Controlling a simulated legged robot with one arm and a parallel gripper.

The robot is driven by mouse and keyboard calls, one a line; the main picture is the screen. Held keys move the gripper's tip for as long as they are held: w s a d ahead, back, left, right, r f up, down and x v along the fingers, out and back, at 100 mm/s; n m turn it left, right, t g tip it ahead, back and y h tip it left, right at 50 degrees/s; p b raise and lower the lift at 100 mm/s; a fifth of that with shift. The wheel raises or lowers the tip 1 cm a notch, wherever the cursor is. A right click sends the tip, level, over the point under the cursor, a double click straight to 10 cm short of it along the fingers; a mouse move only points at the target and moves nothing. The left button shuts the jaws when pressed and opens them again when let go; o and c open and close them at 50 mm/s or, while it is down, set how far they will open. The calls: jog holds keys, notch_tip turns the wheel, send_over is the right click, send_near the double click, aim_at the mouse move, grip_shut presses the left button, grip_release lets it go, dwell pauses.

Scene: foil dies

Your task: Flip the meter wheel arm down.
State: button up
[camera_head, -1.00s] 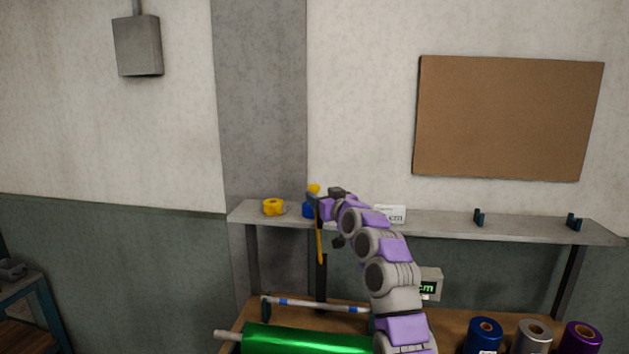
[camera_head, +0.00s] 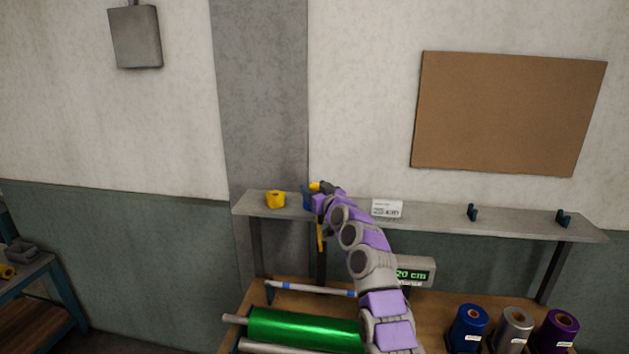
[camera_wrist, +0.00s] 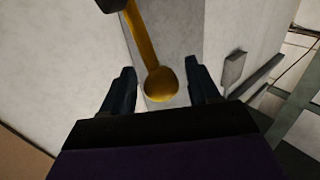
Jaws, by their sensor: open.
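The meter wheel arm is a yellow bar with a rounded yellow knob at its end. In the wrist view the arm (camera_wrist: 143,38) runs from a dark mount at the top down to the knob (camera_wrist: 161,84). The knob lies between the two dark fingers of my open gripper (camera_wrist: 160,88), with a visible gap on each side. In the head view my gripper (camera_head: 313,196) is at the shelf, by a small yellow part (camera_head: 315,186). A yellow strip hangs below the shelf there. My own arm hides much of the mount.
The grey shelf (camera_head: 430,217) carries a yellow tape-like object (camera_head: 276,199), a white card (camera_head: 387,208) and small dark brackets. Below are a green foil roll (camera_head: 300,330), a display reading 20 cm (camera_head: 412,274), and blue, silver and purple rolls at right.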

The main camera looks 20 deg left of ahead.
jog(key=shift+w+a+p, duration=0.15)
jog(key=shift+w+p, duration=0.1)
jog(key=shift+p, duration=0.3)
grip_shut()
dwell(0.5)
